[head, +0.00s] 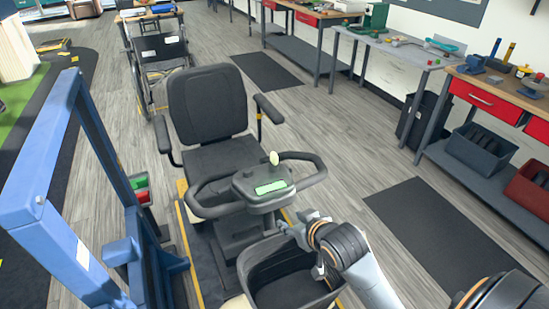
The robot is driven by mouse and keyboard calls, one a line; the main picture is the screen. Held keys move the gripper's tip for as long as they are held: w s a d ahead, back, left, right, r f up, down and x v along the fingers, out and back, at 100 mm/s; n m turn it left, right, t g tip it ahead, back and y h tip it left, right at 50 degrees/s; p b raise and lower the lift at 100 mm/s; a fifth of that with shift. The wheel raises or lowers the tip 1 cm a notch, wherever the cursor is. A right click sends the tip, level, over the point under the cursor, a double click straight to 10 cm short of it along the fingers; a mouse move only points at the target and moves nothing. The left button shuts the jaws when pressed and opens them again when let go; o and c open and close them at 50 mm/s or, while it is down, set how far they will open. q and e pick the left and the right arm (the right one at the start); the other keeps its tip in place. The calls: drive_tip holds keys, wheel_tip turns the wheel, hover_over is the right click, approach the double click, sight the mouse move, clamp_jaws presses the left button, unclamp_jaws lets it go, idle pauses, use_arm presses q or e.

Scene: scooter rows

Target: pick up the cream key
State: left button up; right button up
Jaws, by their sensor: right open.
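The cream key (273,158) stands up from the top of the scooter's dark control console (262,185), just behind the green display. My right gripper (301,244) reaches in from the lower right, over the scooter's front basket (290,285). It is open and empty, below and in front of the console, apart from the key. My left gripper is not in view.
The scooter's handlebar loops (310,170) flank the console, with its black seat (208,105) behind. A blue metal frame (45,190) stands close on the left. Workbenches with tools (500,88) line the right. Open floor lies between.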

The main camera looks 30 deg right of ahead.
drive_tip(key=w+d+r+t, duration=0.3)
drive_tip(key=w+d+r, duration=0.1)
drive_tip(key=w+r, duration=0.4)
drive_tip(key=p, duration=0.1)
approach(275, 155)
drive_tip(key=shift+m+t, duration=0.3)
drive_tip(key=shift+m, duration=0.1)
drive_tip(key=x, duration=0.5)
drive_tip(key=shift+s+a+f, duration=0.2)
drive_tip(key=shift+a+f, duration=0.05)
drive_tip(key=shift+f, duration=0.15)
drive_tip(key=shift+w+f, duration=0.1)
drive_tip(key=shift+w, duration=0.25)
drive_tip(key=shift+w+d+p, duration=0.1)
drive_tip(key=shift+w+p, duration=0.15)
drive_tip(key=shift+p, duration=0.1)
drive_tip(key=shift+p+x, duration=0.6)
drive_tip(key=shift+x, duration=1.75)
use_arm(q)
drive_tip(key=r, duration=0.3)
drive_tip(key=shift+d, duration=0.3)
use_arm(e)
drive_tip(key=shift+d, duration=0.15)
clamp_jaws()
